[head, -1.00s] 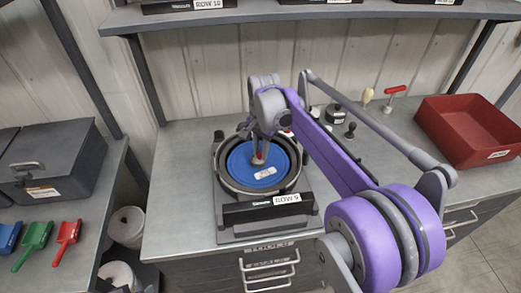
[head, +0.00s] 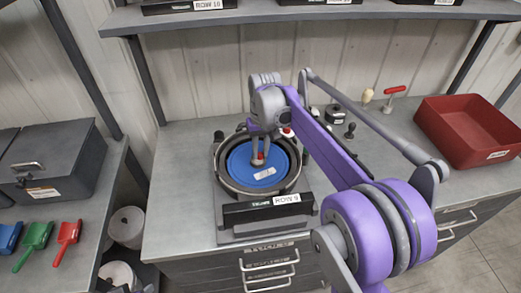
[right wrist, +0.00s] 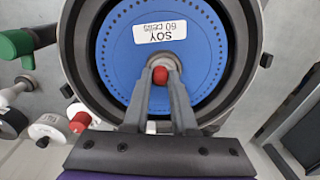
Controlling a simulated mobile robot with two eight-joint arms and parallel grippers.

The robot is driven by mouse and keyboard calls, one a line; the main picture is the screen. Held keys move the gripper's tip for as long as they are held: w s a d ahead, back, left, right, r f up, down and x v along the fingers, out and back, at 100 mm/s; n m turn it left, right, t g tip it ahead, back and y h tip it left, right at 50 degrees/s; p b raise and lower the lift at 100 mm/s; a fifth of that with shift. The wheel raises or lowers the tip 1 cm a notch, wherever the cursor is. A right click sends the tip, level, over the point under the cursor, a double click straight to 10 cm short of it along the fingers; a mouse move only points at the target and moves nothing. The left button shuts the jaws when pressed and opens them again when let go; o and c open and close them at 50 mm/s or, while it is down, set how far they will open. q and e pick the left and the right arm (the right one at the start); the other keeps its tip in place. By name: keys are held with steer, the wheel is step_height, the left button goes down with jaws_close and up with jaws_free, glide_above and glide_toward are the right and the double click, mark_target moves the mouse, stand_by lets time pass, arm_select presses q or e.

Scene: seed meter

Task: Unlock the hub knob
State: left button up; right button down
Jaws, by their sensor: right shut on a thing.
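The hub knob (right wrist: 160,75) is red on a light collar at the centre of the blue seed disc (right wrist: 193,65). The disc carries a label reading SOY 60 cells and sits in the dark round meter housing (right wrist: 74,58). In the head view the blue disc (head: 240,172) lies in the meter marked ROW 9, and the red knob (head: 260,155) shows between the fingers. My right gripper (right wrist: 160,78) comes down from above and is shut on the knob, one finger on each side. My left gripper is in neither view.
A red bin (head: 465,135) stands at the right of the bench. A red-handled tool (head: 394,91) and small dark parts (head: 336,113) lie behind my right arm. A grey case (head: 55,165) and coloured scoops (head: 68,238) are on the left bench.

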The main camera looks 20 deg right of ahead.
steer(key=n, duration=0.5)
steer(key=shift+n, duration=0.3)
stand_by(0.4)
steer(key=c, duration=0.7)
jaws_free()
steer(key=r, duration=0.7)
steer(key=r+p, duration=0.1)
steer(key=r, duration=0.3)
steer(key=shift+w+d, duration=0.15)
steer(key=shift+d, duration=0.1)
steer(key=shift+f, duration=0.1)
